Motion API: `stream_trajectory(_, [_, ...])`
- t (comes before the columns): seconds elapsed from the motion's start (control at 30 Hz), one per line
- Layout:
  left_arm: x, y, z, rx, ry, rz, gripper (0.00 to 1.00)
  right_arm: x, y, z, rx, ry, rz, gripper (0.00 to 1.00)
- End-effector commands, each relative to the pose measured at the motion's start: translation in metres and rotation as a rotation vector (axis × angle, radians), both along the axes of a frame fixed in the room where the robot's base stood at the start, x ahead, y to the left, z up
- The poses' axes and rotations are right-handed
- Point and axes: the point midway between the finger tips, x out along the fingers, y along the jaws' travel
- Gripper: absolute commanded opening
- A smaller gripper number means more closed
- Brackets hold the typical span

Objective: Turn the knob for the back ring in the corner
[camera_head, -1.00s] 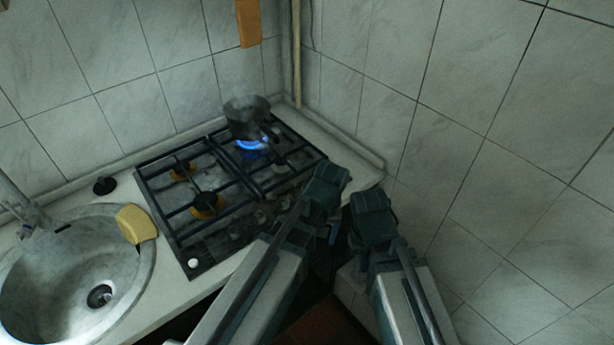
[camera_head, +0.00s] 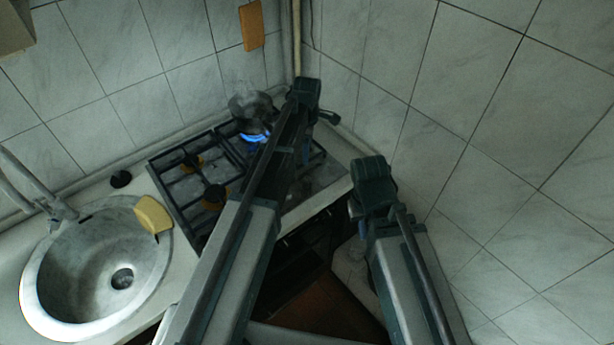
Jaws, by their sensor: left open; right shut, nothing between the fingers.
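A dark pot (camera_head: 250,108) stands on the back ring in the corner, with steam above it and a lit blue flame (camera_head: 255,138) below. The gas hob (camera_head: 180,190) has black grates over its burners. The row of knobs along its front is hidden behind my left arm. My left gripper (camera_head: 322,117) is raised over the right back edge of the hob, to the right of the pot. Its fingers are small and dark; it is open and appears empty. My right gripper (camera_head: 356,207) is shut and empty, right of the counter's front corner.
A round sink (camera_head: 95,265) with a tap is at the left, and a yellow sponge (camera_head: 153,214) lies on its rim. A black round plug (camera_head: 121,179) lies behind it. Tiled walls close in behind and to the right. An orange board (camera_head: 251,26) hangs above the pot.

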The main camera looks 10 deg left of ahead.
Motion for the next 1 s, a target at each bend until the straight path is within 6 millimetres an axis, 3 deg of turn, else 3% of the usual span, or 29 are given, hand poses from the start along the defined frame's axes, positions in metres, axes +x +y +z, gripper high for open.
stream_trajectory(0.27, [0.000, 0.000, -0.025, 0.000, 0.000, -0.002, 0.73, 0.000, 0.000, -0.025, 0.000, 0.000, 0.001, 0.00])
stream_trajectory(1.0, [0.000, 0.000, -0.126, 0.000, 0.000, -0.003, 0.73, 0.000, 0.000, -0.126, 0.000, 0.000, 0.000, 0.00])
